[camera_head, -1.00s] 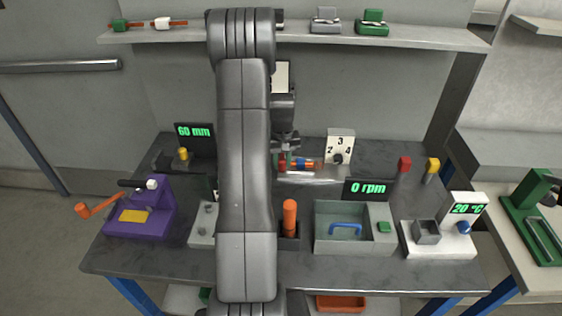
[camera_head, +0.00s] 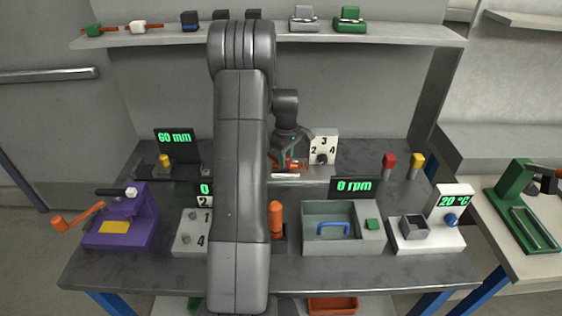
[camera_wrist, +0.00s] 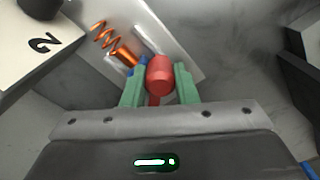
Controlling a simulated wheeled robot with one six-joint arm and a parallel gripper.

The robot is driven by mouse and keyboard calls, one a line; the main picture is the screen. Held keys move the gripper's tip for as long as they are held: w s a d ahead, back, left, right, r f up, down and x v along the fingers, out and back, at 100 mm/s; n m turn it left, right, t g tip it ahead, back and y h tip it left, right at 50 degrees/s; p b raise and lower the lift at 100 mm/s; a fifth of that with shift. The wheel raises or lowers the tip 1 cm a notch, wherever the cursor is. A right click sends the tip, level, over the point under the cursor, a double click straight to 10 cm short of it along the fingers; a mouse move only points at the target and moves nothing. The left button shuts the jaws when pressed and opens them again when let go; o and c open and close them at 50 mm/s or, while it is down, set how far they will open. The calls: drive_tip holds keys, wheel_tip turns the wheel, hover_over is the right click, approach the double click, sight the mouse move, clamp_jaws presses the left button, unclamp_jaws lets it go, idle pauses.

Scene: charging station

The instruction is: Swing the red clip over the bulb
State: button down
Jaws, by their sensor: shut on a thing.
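My gripper (camera_wrist: 160,75), with two green fingers, is shut on a rounded red piece (camera_wrist: 160,70), which I take to be the red clip. In the wrist view an orange coil (camera_wrist: 106,36) and an orange cylinder (camera_wrist: 125,54) lie to the upper left of the red piece, with a bit of blue (camera_wrist: 142,64) against its left side. They are over a pale metal plate (camera_wrist: 180,25). In the head view my gripper (camera_head: 283,163) is low at the plate (camera_head: 312,172), beside an orange piece (camera_head: 293,166). I cannot make out a clear bulb.
A white dial block numbered 2, 3, 4 (camera_head: 323,147) stands just right of the gripper, close by. In front are an orange upright handle (camera_head: 276,218) and a grey bin (camera_head: 313,238). A purple press (camera_head: 128,222) stands at left. A shelf (camera_head: 385,38) runs above.

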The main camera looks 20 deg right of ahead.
drive_tip(key=shift+w+d+n, duration=0.2)
drive_tip(key=shift+d+n, duration=0.1)
drive_tip(key=shift+d, duration=0.05)
idle(0.3)
drive_tip(key=c, duration=1.1)
unclamp_jaws()
drive_tip(key=shift+c, duration=0.2)
wheel_tip(320, 180, up, 14)
drive_tip(key=b, duration=0.1)
drive_tip(key=shift+f, duration=0.1)
